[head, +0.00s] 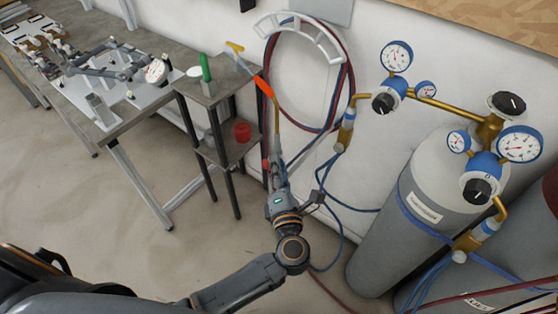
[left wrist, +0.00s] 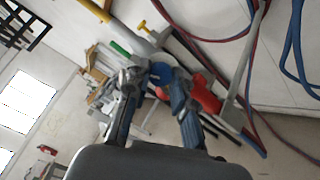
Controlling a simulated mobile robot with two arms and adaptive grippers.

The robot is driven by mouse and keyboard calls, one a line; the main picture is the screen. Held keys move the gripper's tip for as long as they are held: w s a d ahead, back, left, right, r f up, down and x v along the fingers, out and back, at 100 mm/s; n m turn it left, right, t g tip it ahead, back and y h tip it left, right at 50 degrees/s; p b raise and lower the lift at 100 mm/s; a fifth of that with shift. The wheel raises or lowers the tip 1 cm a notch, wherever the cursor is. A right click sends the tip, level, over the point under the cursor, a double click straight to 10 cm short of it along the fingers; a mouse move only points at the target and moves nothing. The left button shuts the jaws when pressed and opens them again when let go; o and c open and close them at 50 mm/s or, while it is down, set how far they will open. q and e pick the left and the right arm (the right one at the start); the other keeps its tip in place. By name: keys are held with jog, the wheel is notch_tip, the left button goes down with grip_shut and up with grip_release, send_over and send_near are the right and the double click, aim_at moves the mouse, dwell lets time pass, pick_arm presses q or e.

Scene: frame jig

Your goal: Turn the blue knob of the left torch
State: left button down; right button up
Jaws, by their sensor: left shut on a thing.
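My left gripper (head: 272,166) is at the lower end of the torch (head: 276,118), which stands in front of the wall with a thin brass tube, an orange part and a yellow tip on top. In the left wrist view, the blue knob (left wrist: 161,73) shows between the fingertips of my left gripper (left wrist: 150,78), which is shut on it. A red part (left wrist: 205,96) is just right of the fingers. In the head view the blue knob is hidden by the gripper. My right gripper is not in view.
Coiled hoses (head: 348,85) hang behind. A grey gas cylinder (head: 395,215) with gauges is at right. A workbench (head: 100,110) is at far left; floor between is clear.

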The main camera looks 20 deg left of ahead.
pick_arm(q)
jog(key=shift+m+p, duration=2.1)
jog(key=shift+m, duration=0.4)
jog(key=c, duration=1.1)
grip_release()
jog(key=v, duration=1.2)
